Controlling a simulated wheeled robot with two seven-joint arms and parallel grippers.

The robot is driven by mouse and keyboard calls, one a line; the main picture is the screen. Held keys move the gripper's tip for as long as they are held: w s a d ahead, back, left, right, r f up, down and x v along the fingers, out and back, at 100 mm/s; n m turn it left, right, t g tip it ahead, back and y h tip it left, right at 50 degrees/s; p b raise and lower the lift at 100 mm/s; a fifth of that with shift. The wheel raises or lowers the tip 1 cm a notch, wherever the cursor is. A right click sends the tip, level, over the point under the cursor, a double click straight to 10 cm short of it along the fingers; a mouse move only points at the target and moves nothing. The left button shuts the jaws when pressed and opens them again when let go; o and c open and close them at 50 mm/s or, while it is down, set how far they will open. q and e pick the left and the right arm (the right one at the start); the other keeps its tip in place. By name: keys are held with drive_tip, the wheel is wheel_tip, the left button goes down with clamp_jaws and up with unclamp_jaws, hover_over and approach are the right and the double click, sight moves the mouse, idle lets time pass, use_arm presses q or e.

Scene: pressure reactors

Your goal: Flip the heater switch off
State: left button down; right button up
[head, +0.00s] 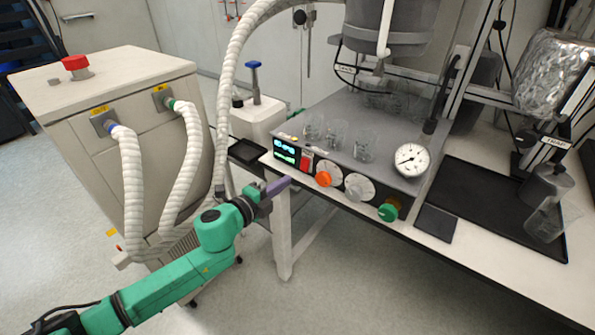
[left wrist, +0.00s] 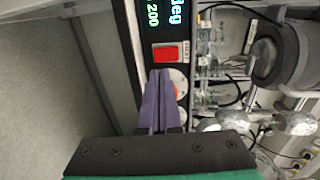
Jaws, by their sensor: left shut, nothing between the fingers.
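The heater control panel (head: 340,186) is on the front of the grey hotplate unit. Its red switch (head: 307,162) sits between the lit display (head: 285,152) and the orange knob (head: 323,179). In the left wrist view the red switch (left wrist: 165,52) shows just beyond the fingertips, with the display (left wrist: 158,14) above it. My left gripper (head: 286,182) has its purple fingers shut and empty, in front of and a little below the panel. Whether the fingertips touch the panel cannot be told. The fingers partly hide the orange knob in the left wrist view. My right gripper is not in view.
A grey knob (head: 359,188) and a green knob (head: 389,211) are further right on the panel. Glass beakers (head: 363,149) and a pressure gauge (head: 411,160) stand on the unit. A white cabinet with hoses (head: 130,120) is at left. Floor in front is clear.

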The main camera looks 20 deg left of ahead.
sight(304, 167)
use_arm(q)
drive_tip(key=x, duration=0.6)
drive_tip(key=shift+w+d+p, duration=0.1)
drive_tip(key=shift+w+p, duration=0.2)
drive_tip(key=f+t+b, duration=0.2)
drive_tip(key=b, duration=0.8)
drive_tip(key=shift+w+h+b, duration=0.15)
drive_tip(key=shift+h+b, duration=0.2)
drive_tip(key=shift+h, duration=0.05)
drive_tip(key=shift+r+t+b, duration=0.3)
drive_tip(key=shift+r+b, duration=0.1)
drive_tip(key=shift+b, duration=0.25)
drive_tip(key=shift+r+p, duration=0.45)
drive_tip(key=shift+p, duration=0.15)
